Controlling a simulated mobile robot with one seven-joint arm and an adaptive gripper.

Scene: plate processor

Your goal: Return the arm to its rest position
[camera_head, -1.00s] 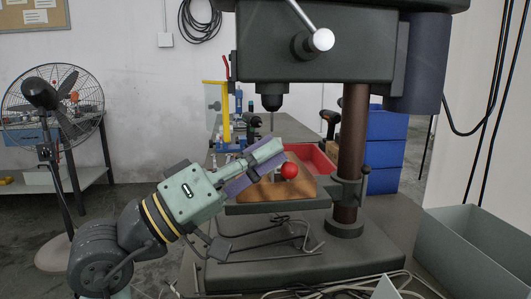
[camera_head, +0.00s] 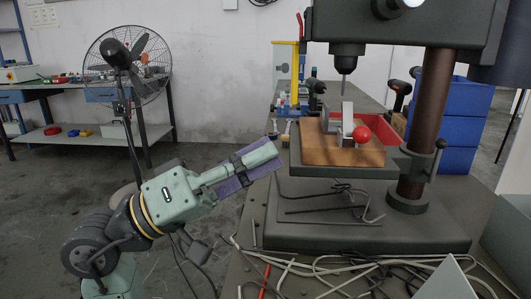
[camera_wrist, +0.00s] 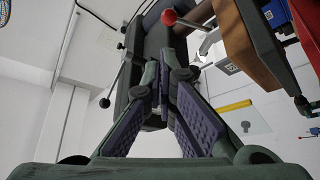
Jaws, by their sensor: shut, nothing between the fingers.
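My gripper (camera_head: 262,163), with pale green links and purple finger pads, points up and to the right in the head view. It is shut and empty, in front of the bench and left of the drill press table (camera_head: 345,171). A clear gap shows between its tips and the wooden block (camera_head: 342,150) on that table. In the wrist view my fingers (camera_wrist: 166,80) come together, with the drill press (camera_wrist: 157,38) behind them. No rest mark or cradle for the arm shows.
Loose cables (camera_head: 330,268) lie on the bench front. A fan (camera_head: 128,65) and a side table (camera_head: 60,92) stand at the back left. Floor between them is open.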

